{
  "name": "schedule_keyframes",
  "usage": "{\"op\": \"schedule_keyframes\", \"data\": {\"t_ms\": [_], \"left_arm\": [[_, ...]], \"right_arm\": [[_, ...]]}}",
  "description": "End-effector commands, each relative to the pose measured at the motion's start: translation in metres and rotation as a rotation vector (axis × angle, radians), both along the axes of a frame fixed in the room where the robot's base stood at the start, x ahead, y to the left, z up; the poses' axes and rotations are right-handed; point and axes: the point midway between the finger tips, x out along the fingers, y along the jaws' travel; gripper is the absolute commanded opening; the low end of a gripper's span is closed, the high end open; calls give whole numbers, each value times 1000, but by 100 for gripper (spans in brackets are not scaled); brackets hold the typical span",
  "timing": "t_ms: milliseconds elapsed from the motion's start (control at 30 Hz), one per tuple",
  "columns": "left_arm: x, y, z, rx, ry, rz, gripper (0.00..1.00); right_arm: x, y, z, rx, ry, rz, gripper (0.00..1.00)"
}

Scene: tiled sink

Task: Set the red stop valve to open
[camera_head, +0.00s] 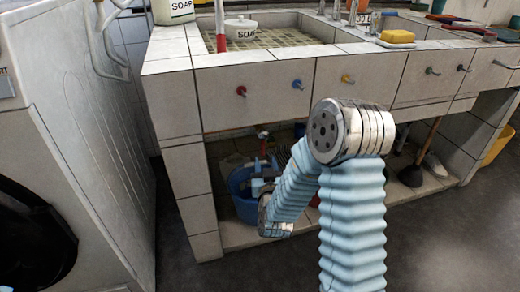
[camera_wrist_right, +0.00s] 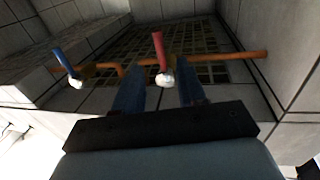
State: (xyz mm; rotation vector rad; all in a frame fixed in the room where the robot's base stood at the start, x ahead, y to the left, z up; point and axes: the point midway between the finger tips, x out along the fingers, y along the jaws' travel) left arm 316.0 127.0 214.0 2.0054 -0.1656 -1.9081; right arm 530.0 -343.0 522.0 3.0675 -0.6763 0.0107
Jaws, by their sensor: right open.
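The red stop valve (camera_wrist_right: 159,50) is under the sink. In the right wrist view its red lever runs up from a pale round end, beside a horizontal copper pipe (camera_wrist_right: 225,57). My right gripper (camera_wrist_right: 158,88) is open, with its two blue fingers on either side of the valve's lower end; I cannot tell whether they touch it. In the head view a small red lever with a pale end (camera_head: 263,142) shows under the counter, just above my right gripper (camera_head: 263,168). My left gripper is not in view.
A blue-handled valve (camera_wrist_right: 66,66) sits left of the red one. A blue bucket (camera_head: 241,192) stands under the sink beside my right gripper. Red (camera_head: 241,91), blue (camera_head: 297,84) and yellow (camera_head: 347,79) knobs line the tiled front. A plunger (camera_head: 412,174) stands at the right.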

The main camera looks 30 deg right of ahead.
Motion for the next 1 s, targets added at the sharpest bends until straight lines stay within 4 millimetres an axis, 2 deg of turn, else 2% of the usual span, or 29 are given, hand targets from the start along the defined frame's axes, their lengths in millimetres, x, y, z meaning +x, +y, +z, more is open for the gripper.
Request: {"op": "schedule_keyframes", "data": {"t_ms": [33, 200, 400, 600, 867, 1000], "left_arm": [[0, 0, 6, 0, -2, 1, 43], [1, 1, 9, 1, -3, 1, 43], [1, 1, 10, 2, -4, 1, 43], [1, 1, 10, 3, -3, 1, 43], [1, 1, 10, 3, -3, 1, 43], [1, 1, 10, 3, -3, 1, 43]], "right_arm": [[12, -5, 2, -1, 3, -1, 40], [49, -22, 1, -1, 4, 0, 40], [80, -37, 0, 1, 5, 0, 40], [93, -42, 0, 2, 6, 2, 40], [94, -43, -1, 2, 7, 2, 40], [94, -43, 0, 2, 6, 2, 19]]}}
